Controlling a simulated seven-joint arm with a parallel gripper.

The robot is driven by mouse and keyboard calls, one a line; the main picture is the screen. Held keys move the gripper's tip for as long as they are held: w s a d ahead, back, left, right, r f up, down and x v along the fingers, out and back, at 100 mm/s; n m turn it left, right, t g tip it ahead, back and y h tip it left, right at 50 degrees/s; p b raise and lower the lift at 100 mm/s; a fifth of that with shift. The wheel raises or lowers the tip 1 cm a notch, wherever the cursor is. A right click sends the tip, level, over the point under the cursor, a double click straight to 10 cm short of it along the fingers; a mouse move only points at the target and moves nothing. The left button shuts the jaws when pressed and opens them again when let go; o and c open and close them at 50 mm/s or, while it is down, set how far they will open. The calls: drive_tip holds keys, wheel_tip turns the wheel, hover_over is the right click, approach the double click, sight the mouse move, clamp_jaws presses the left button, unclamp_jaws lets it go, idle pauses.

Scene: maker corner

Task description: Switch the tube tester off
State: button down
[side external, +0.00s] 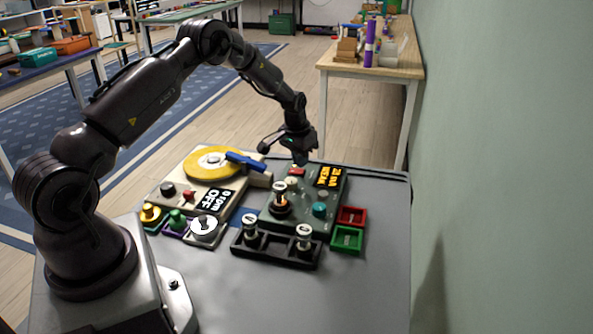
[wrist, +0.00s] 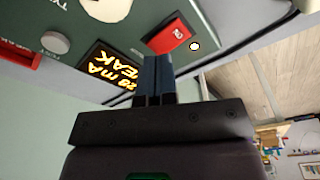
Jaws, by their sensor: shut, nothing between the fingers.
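The tube tester (side external: 328,190) is a dark green box on the grey table, with a lit orange display (side external: 327,177) reading a mA value and "WEAK". The display also shows in the wrist view (wrist: 108,72). Its red rocker switch (wrist: 168,37) is near the box's far edge, beside a small bright white lamp (wrist: 194,46); it shows small in the side view (side external: 296,172). A glass tube (side external: 279,192) stands in the tester's socket. My gripper (side external: 300,162) is shut and empty, fingers pointing down over the switch end. In the wrist view its fingertips (wrist: 157,60) are right by the switch; contact cannot be told.
A beige turntable unit (side external: 170,197) with a yellow disc and "0 rpm OFF" display stands left of the tester. A dark rack (side external: 275,256) with two tubes is in front. Red (side external: 352,216) and green (side external: 347,240) bins sit right. The table's front right is clear.

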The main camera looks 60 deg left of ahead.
sight(300, 171)
drive_tip(key=shift+f, duration=1)
idle(0.3)
drive_tip(key=shift+r, duration=3.55)
